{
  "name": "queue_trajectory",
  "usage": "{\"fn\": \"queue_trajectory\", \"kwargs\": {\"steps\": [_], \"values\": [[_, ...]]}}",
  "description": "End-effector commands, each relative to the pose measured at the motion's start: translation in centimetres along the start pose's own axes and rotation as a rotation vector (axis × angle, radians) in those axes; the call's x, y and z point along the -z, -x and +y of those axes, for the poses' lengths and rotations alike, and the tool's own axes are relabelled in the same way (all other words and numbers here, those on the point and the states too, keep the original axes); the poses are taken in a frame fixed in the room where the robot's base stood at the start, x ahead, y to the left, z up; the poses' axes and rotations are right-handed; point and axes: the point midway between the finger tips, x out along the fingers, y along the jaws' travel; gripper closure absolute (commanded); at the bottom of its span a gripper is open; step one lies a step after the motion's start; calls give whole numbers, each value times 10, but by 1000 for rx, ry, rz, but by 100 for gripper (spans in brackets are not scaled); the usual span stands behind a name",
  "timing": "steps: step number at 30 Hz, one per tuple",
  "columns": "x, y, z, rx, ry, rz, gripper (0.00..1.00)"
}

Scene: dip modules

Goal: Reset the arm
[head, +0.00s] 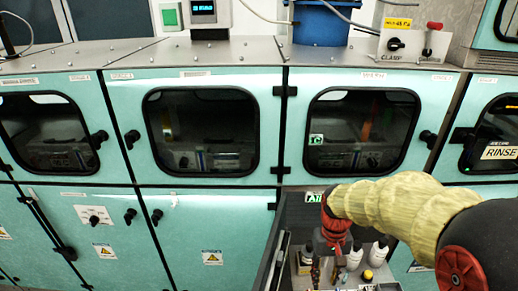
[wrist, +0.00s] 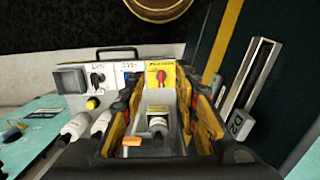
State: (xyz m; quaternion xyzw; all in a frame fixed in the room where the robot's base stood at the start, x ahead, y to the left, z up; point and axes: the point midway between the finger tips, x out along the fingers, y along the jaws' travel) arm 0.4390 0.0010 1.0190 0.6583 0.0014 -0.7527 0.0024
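My arm, in a yellow sleeve, reaches in from the right in the head view and bends down at its red wrist. My gripper (head: 335,247) points down over the open lower compartment, among small bottles. In the wrist view its two dark, yellow-marked fingers stand well apart, so my gripper (wrist: 160,98) looks open. A white bottle (wrist: 157,124) shows between the fingers, with gaps beside it; it does not look held. The fingertips are partly hidden in the head view.
White bottles (head: 378,252) and a yellow-capped bottle (head: 367,276) stand close to the gripper. Teal cabinets with dark windows (head: 201,132) fill the wall behind. In the wrist view, control boxes with a red knob (wrist: 161,77) lie beyond the fingers.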

Motion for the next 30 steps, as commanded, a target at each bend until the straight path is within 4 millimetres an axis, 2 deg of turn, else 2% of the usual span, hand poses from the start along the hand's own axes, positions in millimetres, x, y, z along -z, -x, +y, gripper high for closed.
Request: {"fn": "queue_trajectory", "kwargs": {"steps": [1,6,18,24,30], "values": [[-14,15,0,0,-1,40,70],[-57,52,0,1,-3,161,70],[-145,112,0,1,-5,460,70],[-162,143,0,0,-6,589,70],[-166,153,0,0,-6,627,70]]}}
